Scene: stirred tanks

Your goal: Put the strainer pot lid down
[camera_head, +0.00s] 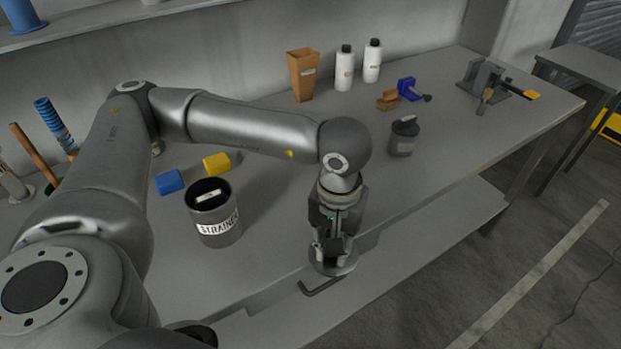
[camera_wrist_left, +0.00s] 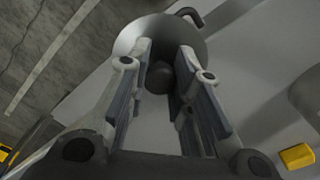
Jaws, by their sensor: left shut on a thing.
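The strainer pot (camera_head: 207,218) is a dark grey can with a white STRAINER label, upright and open-topped on the bench. A white label shows inside it. The strainer pot lid (camera_head: 345,266) is a round grey disc with a dark knob (camera_wrist_left: 160,77) and a dark bent hook at its rim. My left gripper (camera_head: 333,248) points down, to the right of the pot, with its fingers around the knob. The lid (camera_wrist_left: 130,40) is at the bench's front edge; whether it touches the bench is hard to tell. My right gripper is out of view.
A blue block (camera_head: 170,182) and a yellow block (camera_head: 217,164) lie behind the pot. A small dark pot (camera_head: 403,138), white bottles (camera_head: 345,70), a brown cup (camera_head: 303,75) and a vise (camera_head: 482,78) stand farther back. The bench (camera_head: 440,155) is clear right of the dark pot.

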